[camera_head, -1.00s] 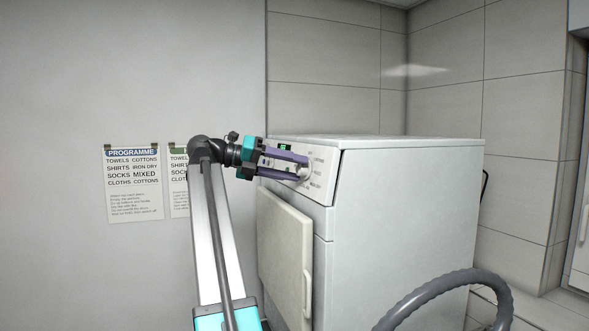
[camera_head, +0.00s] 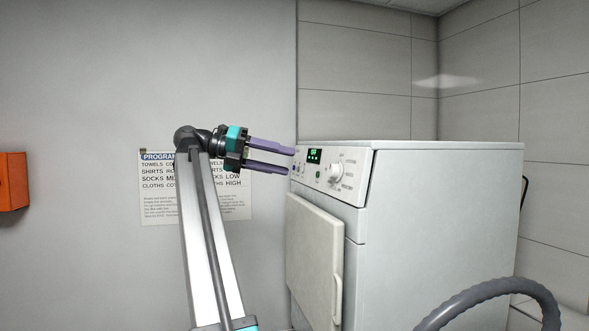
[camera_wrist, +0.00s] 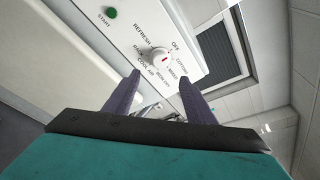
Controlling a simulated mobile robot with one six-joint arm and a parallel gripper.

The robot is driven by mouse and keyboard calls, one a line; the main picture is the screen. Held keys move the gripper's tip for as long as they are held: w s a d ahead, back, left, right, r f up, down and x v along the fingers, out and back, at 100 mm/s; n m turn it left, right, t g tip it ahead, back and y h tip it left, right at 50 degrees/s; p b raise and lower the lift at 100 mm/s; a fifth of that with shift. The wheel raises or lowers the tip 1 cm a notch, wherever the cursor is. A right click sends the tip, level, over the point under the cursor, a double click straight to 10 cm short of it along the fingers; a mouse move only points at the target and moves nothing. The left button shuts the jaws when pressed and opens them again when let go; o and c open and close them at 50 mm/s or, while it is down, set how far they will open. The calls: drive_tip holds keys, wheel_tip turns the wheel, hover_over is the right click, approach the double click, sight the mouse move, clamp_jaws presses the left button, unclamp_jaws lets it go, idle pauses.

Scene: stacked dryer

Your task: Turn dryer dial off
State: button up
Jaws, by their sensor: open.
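The white dryer (camera_head: 440,220) stands right of centre in the head view. I cannot tell exactly which label the mark meets. My gripper (camera_head: 290,161) is open and empty. Its purple fingers end left of the dial in the head view, apart from it.
The dryer's front door (camera_head: 313,255) is below the panel. A grey hose (camera_head: 490,298) curves at the lower right. Programme posters (camera_head: 160,190) hang on the wall behind my arm. An orange box (camera_head: 12,182) is at the far left.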

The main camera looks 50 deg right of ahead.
drive_tip(key=shift+v, duration=0.85)
